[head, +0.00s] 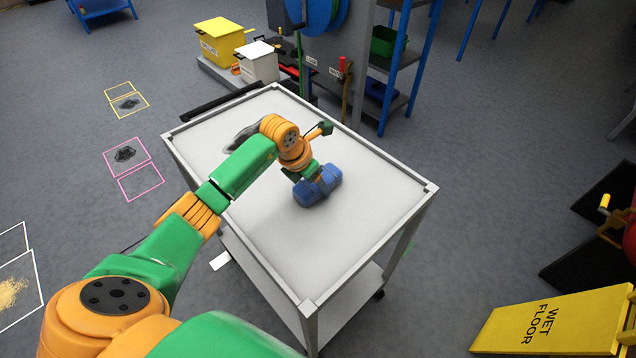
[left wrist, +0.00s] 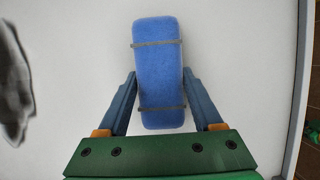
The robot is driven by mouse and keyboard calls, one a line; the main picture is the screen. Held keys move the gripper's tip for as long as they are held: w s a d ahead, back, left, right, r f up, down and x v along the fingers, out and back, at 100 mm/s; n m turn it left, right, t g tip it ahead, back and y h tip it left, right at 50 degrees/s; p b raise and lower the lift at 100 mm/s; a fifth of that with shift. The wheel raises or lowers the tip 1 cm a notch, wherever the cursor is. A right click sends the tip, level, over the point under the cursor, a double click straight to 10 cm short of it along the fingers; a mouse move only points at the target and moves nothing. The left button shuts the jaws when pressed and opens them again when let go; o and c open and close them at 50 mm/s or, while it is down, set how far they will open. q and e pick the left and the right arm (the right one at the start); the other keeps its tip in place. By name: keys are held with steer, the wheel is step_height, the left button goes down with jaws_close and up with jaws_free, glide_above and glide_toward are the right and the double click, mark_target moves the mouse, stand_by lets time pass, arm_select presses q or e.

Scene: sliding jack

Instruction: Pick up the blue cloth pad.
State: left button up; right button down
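The blue cloth pad (head: 328,178) is a thick rounded block with two thin grey bands across it. It is at the middle of the white-topped cart (head: 345,225). In the left wrist view the pad (left wrist: 158,75) lies lengthwise up the picture. My left gripper (head: 315,186) is at the pad, coming in from the left arm. In the left wrist view its fingers (left wrist: 160,80) stand one on each side of the pad, and the tips appear to press against its long sides. I cannot tell if the pad is off the cart top. My right gripper is not in view.
A dark grey crumpled thing (head: 240,136) lies on the cart's far left part, partly behind my arm. The cart's right and near parts are bare. A yellow wet-floor sign (head: 548,322) is at lower right. Yellow (head: 220,40) and white (head: 259,63) bins stand beyond the cart.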

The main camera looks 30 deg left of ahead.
arm_select(q)
steer(key=shift+c, duration=0.9)
step_height(320, 180, up, 10)
steer(key=shift+b, duration=0.65)
